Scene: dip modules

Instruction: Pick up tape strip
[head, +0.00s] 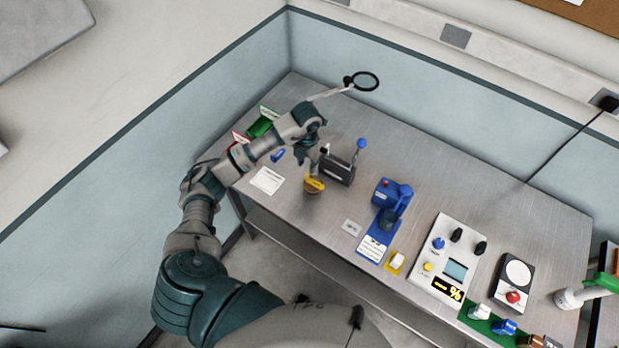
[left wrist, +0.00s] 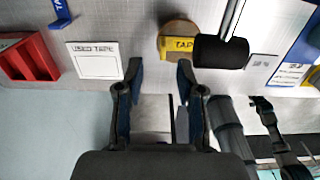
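The yellow tape strip (head: 315,184), its label partly hidden and reading "TAP", lies on a round brown base on the table. In the left wrist view the strip (left wrist: 176,46) sits just beyond my fingertips, right of their middle. A black cylindrical handle covers its right end. My left gripper (head: 312,168) reaches down just above and behind the strip. In the left wrist view my left gripper (left wrist: 159,72) has its two fingers apart with nothing between them. My right gripper is not seen.
A dark lever device (head: 337,170) stands close right of the strip. A white "USED TAPE" card (head: 267,181) lies left. A red bin (left wrist: 28,60) is farther left. A blue device (head: 391,197) and a white control panel (head: 450,262) stand to the right.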

